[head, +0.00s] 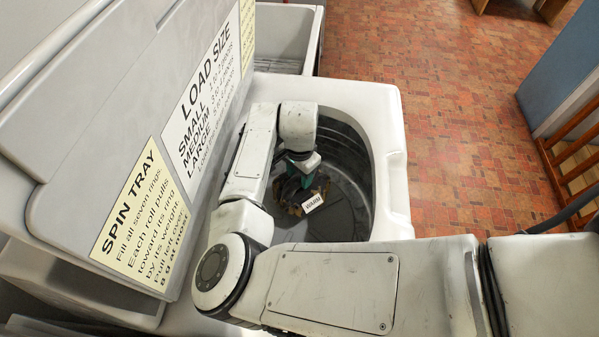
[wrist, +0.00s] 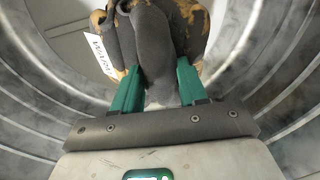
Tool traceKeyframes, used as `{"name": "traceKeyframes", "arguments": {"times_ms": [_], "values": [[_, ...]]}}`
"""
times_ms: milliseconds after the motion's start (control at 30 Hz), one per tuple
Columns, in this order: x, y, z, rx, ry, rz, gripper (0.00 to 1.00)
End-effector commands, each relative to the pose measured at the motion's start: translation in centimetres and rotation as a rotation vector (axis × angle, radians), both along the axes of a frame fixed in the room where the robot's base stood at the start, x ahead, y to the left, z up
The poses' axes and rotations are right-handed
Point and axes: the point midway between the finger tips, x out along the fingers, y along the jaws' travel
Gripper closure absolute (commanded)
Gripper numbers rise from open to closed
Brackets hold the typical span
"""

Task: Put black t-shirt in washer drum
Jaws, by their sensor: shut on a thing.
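The black t-shirt (head: 292,190) is a bunched dark grey-black cloth with tan-brown patches and a white printed tag. It is down inside the washer drum (head: 352,165), below the rim. My gripper (head: 303,178) reaches into the drum from above. In the wrist view, the green fingers of my gripper (wrist: 158,72) are shut on the t-shirt (wrist: 152,38), pinching a fold between them. The ribbed grey drum wall (wrist: 268,75) curves around on both sides. I cannot tell whether the cloth touches the drum floor. My fingers hide part of it.
The raised lid with SPIN TRAY (head: 135,210) and LOAD SIZE (head: 200,100) labels stands left of the opening. The pale tub rim (head: 392,150) surrounds the drum. Another open basin (head: 285,35) is behind. Brick-patterned floor (head: 450,120) lies open to the right.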

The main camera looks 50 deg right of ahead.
Motion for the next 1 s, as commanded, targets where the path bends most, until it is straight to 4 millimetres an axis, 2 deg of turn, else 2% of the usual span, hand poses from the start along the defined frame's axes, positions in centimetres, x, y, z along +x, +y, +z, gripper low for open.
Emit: {"name": "traceKeyframes", "arguments": {"times_ms": [33,67,300,667,1000], "values": [[0.0,0.0,0.1,0.0,-0.001,0.0,1.0],[0.0,0.0,0.1,0.0,0.0,0.0,0.55],[0.0,0.0,0.1,0.0,0.0,0.0,0.32],[0.0,0.0,0.5,0.0,-0.001,0.0,0.32],[0.0,0.0,4.3,-0.001,-0.001,0.001,0.32]]}}
